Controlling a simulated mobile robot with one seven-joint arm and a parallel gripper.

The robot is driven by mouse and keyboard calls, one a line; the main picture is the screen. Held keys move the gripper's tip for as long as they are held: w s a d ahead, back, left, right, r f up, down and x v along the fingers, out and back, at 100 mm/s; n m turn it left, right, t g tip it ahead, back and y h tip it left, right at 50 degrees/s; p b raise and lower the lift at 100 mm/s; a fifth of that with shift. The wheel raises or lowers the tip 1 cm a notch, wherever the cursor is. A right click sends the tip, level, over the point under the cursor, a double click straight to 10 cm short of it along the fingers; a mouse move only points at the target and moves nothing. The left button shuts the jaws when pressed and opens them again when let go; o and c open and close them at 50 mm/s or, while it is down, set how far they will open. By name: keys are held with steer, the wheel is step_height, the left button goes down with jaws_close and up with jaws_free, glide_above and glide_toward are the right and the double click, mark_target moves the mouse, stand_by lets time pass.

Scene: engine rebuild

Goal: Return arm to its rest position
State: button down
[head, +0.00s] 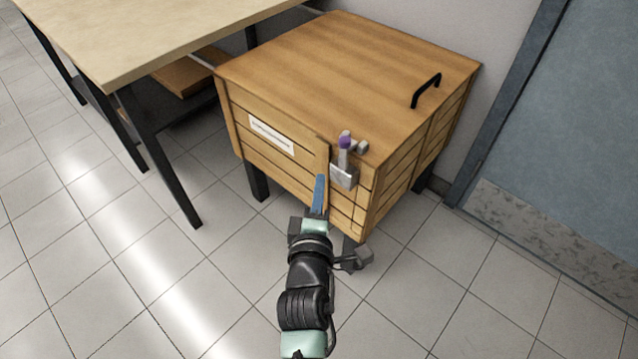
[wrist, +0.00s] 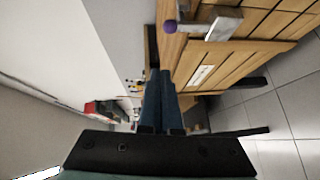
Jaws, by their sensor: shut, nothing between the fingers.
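My arm reaches forward from the bottom of the head view. My gripper (head: 319,180) ends in blue fingers close to the front of a wooden box, just left of its metal latch. In the wrist view my gripper (wrist: 160,73) shows two dark blue fingers side by side, shut with nothing between them. Whether the fingertips touch the box, I cannot tell.
The wooden box (head: 330,65) has a closed lid, black handle (head: 426,90), white label (head: 271,136) and metal latch (head: 344,177) with a purple-tipped part (head: 345,141). A table (head: 150,35) stands left, a grey-blue door (head: 560,130) right. Tiled floor is open at left front.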

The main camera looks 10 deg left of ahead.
stand_by(0.5)
step_height(320, 180, up, 26)
steer(key=w+d+m+t, duration=0.1)
steer(key=d+m+t, duration=0.25)
steer(key=m, duration=0.45)
steer(key=s+r+m+t, duration=0.45)
steer(key=s+r, duration=0.35)
steer(key=r, duration=0.6)
steer(key=s+r+m+t, duration=0.3)
steer(key=s+r+m, duration=0.35)
steer(key=r, duration=0.65)
step_height(320, 180, up, 22)
steer(key=s+n+p, duration=0.1)
steer(key=p, duration=2.1)
steer(key=shift+s+d+r+n, duration=0.2)
steer(key=shift+r+n, duration=0.05)
steer(key=shift+n, duration=0.15)
